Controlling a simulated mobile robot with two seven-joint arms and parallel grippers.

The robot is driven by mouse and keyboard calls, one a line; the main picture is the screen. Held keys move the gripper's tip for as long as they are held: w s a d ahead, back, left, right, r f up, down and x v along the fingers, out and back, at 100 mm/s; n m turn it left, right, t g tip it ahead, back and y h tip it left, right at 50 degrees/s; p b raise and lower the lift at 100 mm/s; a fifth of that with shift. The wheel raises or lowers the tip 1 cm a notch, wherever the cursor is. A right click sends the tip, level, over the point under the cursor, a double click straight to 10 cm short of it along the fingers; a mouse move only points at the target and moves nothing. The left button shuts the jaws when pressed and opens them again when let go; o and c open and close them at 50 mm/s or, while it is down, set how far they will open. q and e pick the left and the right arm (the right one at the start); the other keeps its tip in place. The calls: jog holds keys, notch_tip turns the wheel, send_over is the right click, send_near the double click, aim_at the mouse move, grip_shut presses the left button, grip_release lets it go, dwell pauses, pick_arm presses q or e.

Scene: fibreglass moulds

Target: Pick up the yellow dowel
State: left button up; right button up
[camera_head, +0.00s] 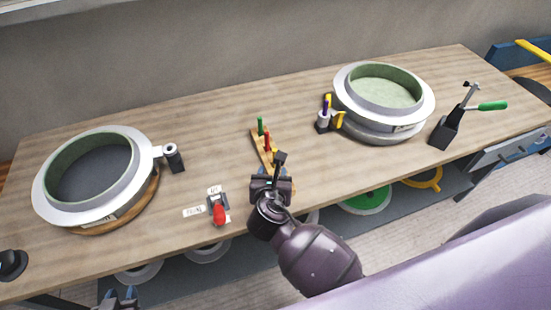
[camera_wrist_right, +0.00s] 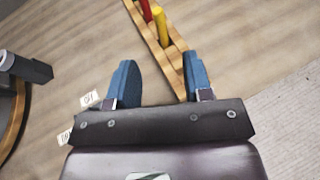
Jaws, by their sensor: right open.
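The yellow dowel (camera_wrist_right: 161,26) stands upright in a wooden rack (camera_wrist_right: 172,62) in the right wrist view, beside a red dowel (camera_wrist_right: 146,10). In the head view the rack (camera_head: 256,141) holds a green dowel (camera_head: 260,126) and a red dowel (camera_head: 267,142); I cannot make out the yellow dowel there, where my right arm covers the rack's near end. My right gripper (camera_head: 275,175) is open and empty, its blue fingers (camera_wrist_right: 163,82) apart and short of the yellow dowel.
Round moulds stand left (camera_head: 142,190) and right (camera_head: 428,112) on the wooden table (camera_head: 210,125). A holder with purple and yellow items (camera_head: 323,121) is by the right mould.

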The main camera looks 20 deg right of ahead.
aim_at(274, 154)
jog(key=shift+b+x, duration=0.3)
jog(key=shift+x, duration=5.2)
jog(key=shift+r, duration=0.15)
jog(key=shift+c, duration=0.4)
grip_shut()
jog(key=shift+r, duration=0.1)
